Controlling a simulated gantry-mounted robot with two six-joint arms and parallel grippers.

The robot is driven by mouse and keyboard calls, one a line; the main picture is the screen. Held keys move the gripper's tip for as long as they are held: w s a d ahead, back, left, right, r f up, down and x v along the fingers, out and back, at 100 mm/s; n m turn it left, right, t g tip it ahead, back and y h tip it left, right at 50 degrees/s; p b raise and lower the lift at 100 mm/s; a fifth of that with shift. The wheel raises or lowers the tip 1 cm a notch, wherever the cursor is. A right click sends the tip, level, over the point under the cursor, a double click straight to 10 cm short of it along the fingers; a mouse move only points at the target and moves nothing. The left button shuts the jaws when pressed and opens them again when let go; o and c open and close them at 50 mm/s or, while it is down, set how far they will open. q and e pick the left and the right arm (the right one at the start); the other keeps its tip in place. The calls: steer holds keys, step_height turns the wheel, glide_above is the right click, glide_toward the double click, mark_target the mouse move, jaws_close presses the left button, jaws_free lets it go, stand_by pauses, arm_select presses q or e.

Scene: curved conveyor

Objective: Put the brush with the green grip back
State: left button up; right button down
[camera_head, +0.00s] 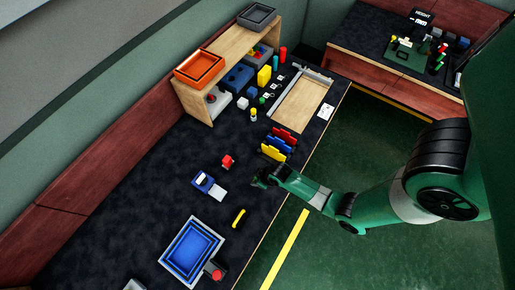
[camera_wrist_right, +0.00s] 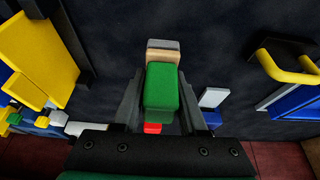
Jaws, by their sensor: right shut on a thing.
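The brush with the green grip (camera_wrist_right: 161,88) is between the fingers of my right gripper (camera_head: 262,180) in the right wrist view. The gripper is shut on the green grip, and the brush's beige and grey end sticks out beyond the fingertips. In the head view this gripper is low over the dark bench near its front edge, beside the coloured holders, and I cannot make out the brush there. My left gripper is not in view.
Yellow, blue and red upright holders (camera_head: 278,145) stand just behind the gripper. A red item (camera_head: 227,162), a blue-and-white device (camera_head: 208,187), a yellow handle (camera_head: 238,217) and a blue tray (camera_head: 192,252) lie around it. A wooden shelf (camera_head: 238,42) stands farther back.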

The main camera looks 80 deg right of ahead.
steer(key=shift+d+f+b, duration=0.15)
steer(key=shift+f+b, duration=0.45)
steer(key=shift+f, duration=1.1)
steer(key=shift+f, duration=0.2)
steer(key=shift+c, duration=2.2)
jaws_free()
steer(key=p+v, duration=0.8)
steer(key=v, duration=0.4)
steer(key=shift+r+p, duration=0.25)
steer(key=shift+p, duration=0.15)
